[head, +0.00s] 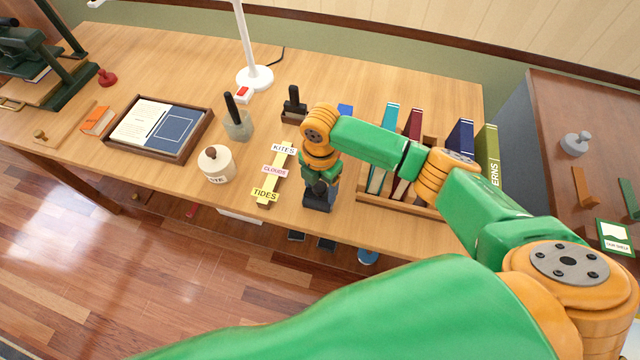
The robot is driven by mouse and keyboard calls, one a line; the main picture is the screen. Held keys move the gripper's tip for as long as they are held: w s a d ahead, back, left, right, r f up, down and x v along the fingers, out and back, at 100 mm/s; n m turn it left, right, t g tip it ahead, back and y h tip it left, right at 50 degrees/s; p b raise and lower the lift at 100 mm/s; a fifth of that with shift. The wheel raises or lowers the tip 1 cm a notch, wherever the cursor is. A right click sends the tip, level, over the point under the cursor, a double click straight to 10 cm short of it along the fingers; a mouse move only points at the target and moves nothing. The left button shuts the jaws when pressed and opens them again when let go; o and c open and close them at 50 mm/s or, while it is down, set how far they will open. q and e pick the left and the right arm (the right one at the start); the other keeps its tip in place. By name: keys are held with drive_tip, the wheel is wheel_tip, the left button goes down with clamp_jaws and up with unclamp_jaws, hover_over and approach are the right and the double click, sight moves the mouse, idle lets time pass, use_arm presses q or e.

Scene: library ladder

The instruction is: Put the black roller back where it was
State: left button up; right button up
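My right gripper (317,204) points down over the desk, between the yellow label strip and the book rack. Its dark fingers are small and partly hidden by my wrist, so I cannot tell whether they are open or shut, or whether they hold anything. A black upright handle on a dark brown base (294,106) stands behind my wrist; it may be the black roller, but its shape is too small to be sure. Another black handle (231,106) sticks up from a grey pot (239,126). My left gripper is not in view.
A brown side surface (555,110) is at right.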

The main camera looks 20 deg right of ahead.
sight(320, 186)
drive_tip(key=shift+r, duration=0.1)
wheel_tip(320, 186, up, 12)
idle(0.5)
